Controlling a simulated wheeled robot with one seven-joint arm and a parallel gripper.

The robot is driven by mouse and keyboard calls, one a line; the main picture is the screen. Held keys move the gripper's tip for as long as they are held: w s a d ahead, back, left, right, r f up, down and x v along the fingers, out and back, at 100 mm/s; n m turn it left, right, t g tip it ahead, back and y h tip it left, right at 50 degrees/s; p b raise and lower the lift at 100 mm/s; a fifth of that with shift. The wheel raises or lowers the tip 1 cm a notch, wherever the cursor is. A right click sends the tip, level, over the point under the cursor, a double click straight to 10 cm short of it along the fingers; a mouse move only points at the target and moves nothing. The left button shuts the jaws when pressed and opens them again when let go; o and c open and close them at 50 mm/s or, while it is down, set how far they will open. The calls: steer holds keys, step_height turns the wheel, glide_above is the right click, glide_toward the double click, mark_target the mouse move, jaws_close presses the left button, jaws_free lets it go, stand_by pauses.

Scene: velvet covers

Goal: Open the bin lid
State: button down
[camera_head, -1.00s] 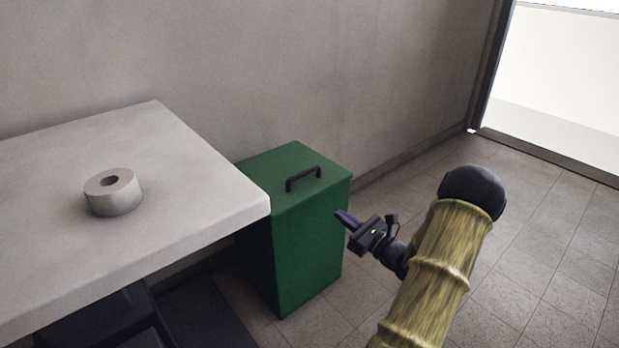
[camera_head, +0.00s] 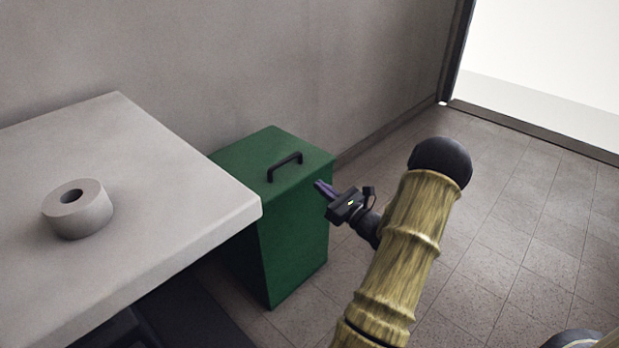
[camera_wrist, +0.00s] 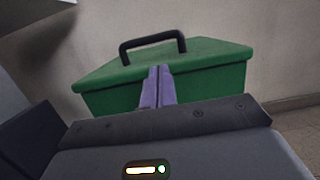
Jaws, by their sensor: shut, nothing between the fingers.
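A green bin (camera_head: 293,240) stands on the floor by the wall, beside the white table. Its flat green lid (camera_head: 300,158) is closed and carries a black arched handle (camera_head: 284,166). My gripper (camera_head: 319,186) is in front of the bin's right side, near the lid's edge, with its purple fingers shut and empty. In the wrist view the shut fingers (camera_wrist: 158,86) point at the lid's front edge, with the handle (camera_wrist: 152,47) beyond and above them. I cannot tell whether the fingertips touch the bin.
The white table (camera_head: 150,160) reaches close to the bin's left side and covers part of it from view. A grey roll (camera_head: 84,215) sits on the table. The wall (camera_head: 250,60) is right behind the bin. The tiled floor (camera_head: 500,220) on the right is clear.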

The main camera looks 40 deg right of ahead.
mark_target(300, 174)
steer(key=b+x, duration=0.4)
steer(key=x, duration=0.4)
steer(key=shift+w+a, duration=0.15)
steer(key=shift+w, duration=0.25)
steer(key=shift+w+r, duration=0.15)
steer(key=shift+w, duration=0.2)
steer(key=shift+r, duration=0.1)
